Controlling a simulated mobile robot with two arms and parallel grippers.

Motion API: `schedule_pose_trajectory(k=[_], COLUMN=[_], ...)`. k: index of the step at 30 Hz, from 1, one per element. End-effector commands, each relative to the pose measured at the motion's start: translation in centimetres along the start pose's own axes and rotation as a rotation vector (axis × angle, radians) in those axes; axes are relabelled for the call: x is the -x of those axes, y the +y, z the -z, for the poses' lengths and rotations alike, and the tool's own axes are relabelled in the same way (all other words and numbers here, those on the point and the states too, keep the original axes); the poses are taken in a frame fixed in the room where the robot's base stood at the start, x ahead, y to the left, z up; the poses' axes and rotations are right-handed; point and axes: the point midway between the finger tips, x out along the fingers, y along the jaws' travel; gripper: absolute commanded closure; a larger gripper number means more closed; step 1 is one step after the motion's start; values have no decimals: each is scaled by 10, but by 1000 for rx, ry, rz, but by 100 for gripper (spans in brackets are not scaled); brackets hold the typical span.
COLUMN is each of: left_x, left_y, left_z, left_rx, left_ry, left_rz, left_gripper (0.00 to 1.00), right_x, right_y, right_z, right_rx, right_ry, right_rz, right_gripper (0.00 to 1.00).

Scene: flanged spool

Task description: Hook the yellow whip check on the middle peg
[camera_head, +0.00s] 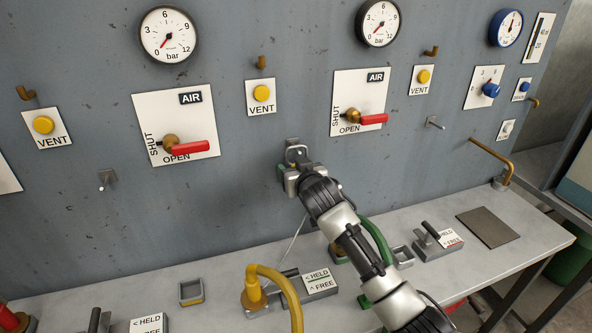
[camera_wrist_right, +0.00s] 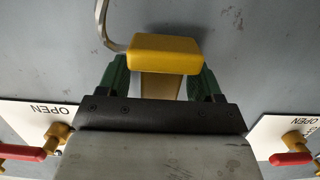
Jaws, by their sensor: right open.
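My right gripper (camera_head: 290,178) is at the panel, just below the bracket of the middle peg (camera_head: 292,144). In the wrist view its green fingers (camera_wrist_right: 162,80) stand apart on both sides of the yellow block (camera_wrist_right: 165,52) of the whip check. A pale cable (camera_wrist_right: 102,22) curves up from the block's left side. In the head view a pale loop shows at the bracket, and a thin cable (camera_head: 294,240) hangs from near the gripper toward the yellow hose (camera_head: 287,282). The gripper hides much of the peg; I cannot tell whether the loop is over it. My left gripper is out of view.
Other pegs stick out at left (camera_head: 106,181) and right (camera_head: 434,122). Red valve levers (camera_head: 190,147) (camera_head: 374,119) flank the middle peg. The bench (camera_head: 225,268) below holds a green hose (camera_head: 376,240), holders and a dark flat plate (camera_head: 487,227).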

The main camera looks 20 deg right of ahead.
Motion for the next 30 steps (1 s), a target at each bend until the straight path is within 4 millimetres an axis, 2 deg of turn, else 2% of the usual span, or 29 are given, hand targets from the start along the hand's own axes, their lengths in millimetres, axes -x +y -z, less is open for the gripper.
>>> schedule_pose_trajectory(k=[5, 8, 21, 25, 30], left_x=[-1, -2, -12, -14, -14], left_y=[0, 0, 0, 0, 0], left_z=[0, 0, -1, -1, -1], left_rx=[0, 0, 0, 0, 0], left_ry=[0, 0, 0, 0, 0], left_rz=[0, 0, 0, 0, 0], left_gripper=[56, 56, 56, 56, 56], right_x=[4, 13, 86, 100, 108], right_y=[0, 0, 0, 0, 0], right_z=[-1, -2, -2, -1, 0], right_rx=[0, -1, 0, -1, -1], right_ry=[0, 0, 1, 0, 1], right_rz=[0, 0, 2, 1, 0], right_gripper=[35, 35, 35, 35, 35])
